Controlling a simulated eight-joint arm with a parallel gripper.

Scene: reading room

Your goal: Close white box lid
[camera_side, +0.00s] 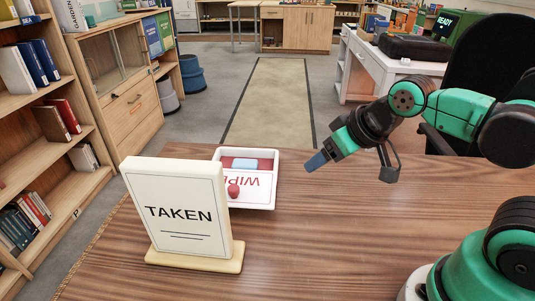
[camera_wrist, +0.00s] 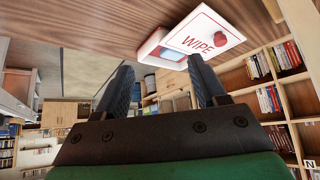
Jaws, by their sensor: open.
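The white box (camera_side: 276,160) sits on the wooden table behind a sign, which hides its left front part. Its white lid (camera_side: 258,190), lettered WIPE and with a red knob (camera_side: 233,188), covers only part of it. The uncovered part shows a red inside and a pale blue block (camera_side: 244,164). The wrist view also shows the lid (camera_wrist: 203,30), its knob (camera_wrist: 219,38) and the open part with the blue block (camera_wrist: 172,54). My gripper (camera_side: 352,168) is open and empty, above the table to the right of the box and apart from it; its fingers (camera_wrist: 160,70) show in the wrist view.
A cream sign reading TAKEN (camera_side: 183,205) stands on the table (camera_side: 330,235) close in front of the box. The table right of the box is clear. Bookshelves (camera_side: 40,120) stand at the left, and a white desk (camera_side: 385,65) stands behind my arm.

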